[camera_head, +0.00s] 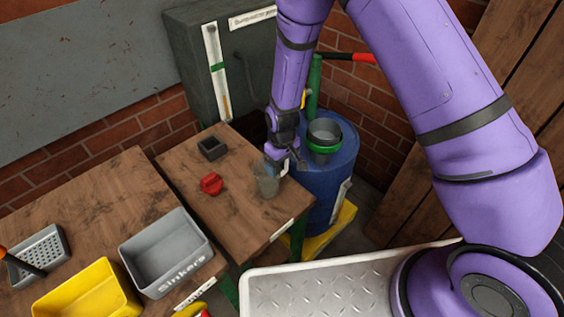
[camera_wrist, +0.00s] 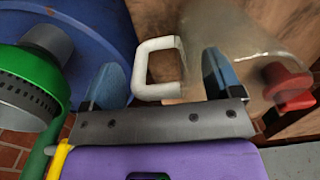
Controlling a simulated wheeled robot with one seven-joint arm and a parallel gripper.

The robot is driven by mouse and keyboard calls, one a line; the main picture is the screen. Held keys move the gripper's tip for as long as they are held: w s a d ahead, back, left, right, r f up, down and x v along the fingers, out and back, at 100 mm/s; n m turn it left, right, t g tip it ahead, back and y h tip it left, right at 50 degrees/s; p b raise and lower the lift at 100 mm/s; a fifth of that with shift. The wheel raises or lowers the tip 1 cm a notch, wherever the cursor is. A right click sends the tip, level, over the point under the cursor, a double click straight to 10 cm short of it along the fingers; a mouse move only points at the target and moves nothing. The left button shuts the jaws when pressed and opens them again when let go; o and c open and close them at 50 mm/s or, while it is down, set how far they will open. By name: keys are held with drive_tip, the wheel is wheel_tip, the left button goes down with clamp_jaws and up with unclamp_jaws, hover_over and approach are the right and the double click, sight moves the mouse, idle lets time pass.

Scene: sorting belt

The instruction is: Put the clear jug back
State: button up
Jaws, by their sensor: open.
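The clear jug (camera_head: 267,184) stands upright on the small wooden table, near its right edge. It is see-through and greyish. In the wrist view its body (camera_wrist: 243,45) fills the upper right, and its white handle (camera_wrist: 146,48) shows between my blue fingertips. My gripper (camera_head: 283,160) is at the jug's upper right side. Its jaws (camera_wrist: 160,80) are open, one finger on each side of the handle, with the right finger close to the jug's body. I cannot tell whether either finger touches it.
A red object (camera_head: 211,183) and a small dark box (camera_head: 212,148) share the small table (camera_head: 225,215). A blue barrel (camera_head: 335,185) with a green-and-grey container (camera_head: 323,136) stands right of it. A grey "Sinkers" bin (camera_head: 166,253) and a yellow bin (camera_head: 88,294) are at left.

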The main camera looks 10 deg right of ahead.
wheel_tip(320, 180, up, 12)
drive_tip(key=r, duration=0.1)
drive_tip(key=s+d+r+m+t, duration=0.15)
drive_tip(key=d+r, duration=0.25)
drive_tip(key=r, duration=0.4)
drive_tip(key=s+d+r+m, duration=0.1)
drive_tip(key=s+d+r, duration=0.1)
drive_tip(key=d+r, duration=0.35)
drive_tip(key=s+d+r+m+t, duration=0.1)
drive_tip(key=s+d+r, duration=0.15)
drive_tip(key=r, duration=0.65)
drive_tip(key=s+d+r+m+t, duration=0.1)
drive_tip(key=s+d+r, duration=0.4)
drive_tip(key=s, duration=0.5)
drive_tip(key=s+d+r+m+t, duration=0.2)
drive_tip(key=s+d+r, duration=0.4)
drive_tip(key=s, duration=0.3)
drive_tip(key=shift+s, duration=0.4)
